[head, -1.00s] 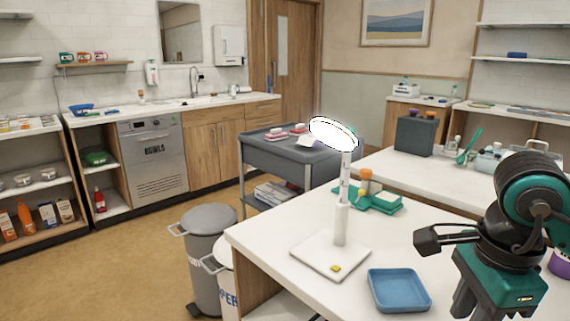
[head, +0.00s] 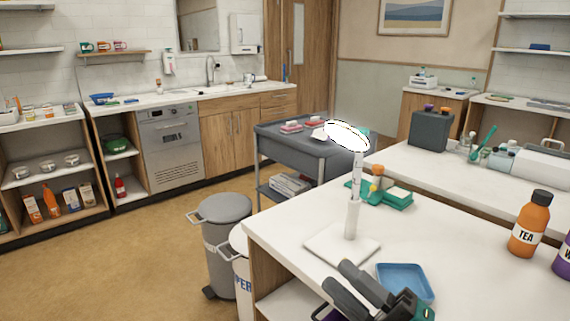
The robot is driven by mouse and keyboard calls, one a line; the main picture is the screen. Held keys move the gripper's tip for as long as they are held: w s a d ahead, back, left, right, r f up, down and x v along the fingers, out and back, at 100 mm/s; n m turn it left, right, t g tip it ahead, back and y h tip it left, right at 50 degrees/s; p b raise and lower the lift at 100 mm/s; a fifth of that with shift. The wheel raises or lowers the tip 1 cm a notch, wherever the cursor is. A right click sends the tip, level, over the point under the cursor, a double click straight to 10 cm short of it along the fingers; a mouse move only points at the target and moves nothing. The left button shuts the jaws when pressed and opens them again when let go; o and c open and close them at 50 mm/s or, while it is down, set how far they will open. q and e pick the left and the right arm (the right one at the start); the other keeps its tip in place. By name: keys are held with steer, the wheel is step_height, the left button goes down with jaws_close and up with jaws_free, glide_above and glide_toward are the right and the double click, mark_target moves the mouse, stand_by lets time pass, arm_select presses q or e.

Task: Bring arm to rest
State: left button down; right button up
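My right gripper (head: 338,277) shows at the bottom centre of the head view, over the near edge of the white table (head: 465,235). Its two dark fingers point up and left with a gap between them. I see nothing held in that gap. The fingers overlap the front of the lamp's white base (head: 325,243) in the picture; whether they touch it I cannot tell. The rest of my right arm is cut off by the bottom edge. My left gripper is out of view.
A blue tray (head: 407,270) lies just right of the gripper. The lamp's pole (head: 353,218) stands behind it. An orange TEA bottle (head: 530,222) and a purple bottle (head: 564,262) stand at right. Grey (head: 226,240) and white bins are left of the table. A purple patch at the bottom is unclear.

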steer(key=d+f+m+t+h, duration=0.3)
steer(key=d+f+m+h, duration=0.3)
steer(key=f+m+h, duration=0.65)
steer(key=s+d+f+m+g+h+p, duration=0.1)
steer(key=s+f+m+g, duration=0.2)
steer(key=f, duration=0.4)
steer(key=s+d+f+m+g+h, duration=0.2)
steer(key=s+f+m+g, duration=0.1)
steer(key=s+f+m, duration=0.3)
step_height(320, 180, down, 2)
steer(key=shift+s+f+m+g+p, duration=0.2)
steer(key=shift+s+m+g+p, duration=0.05)
steer(key=shift+m+g+p, duration=0.1)
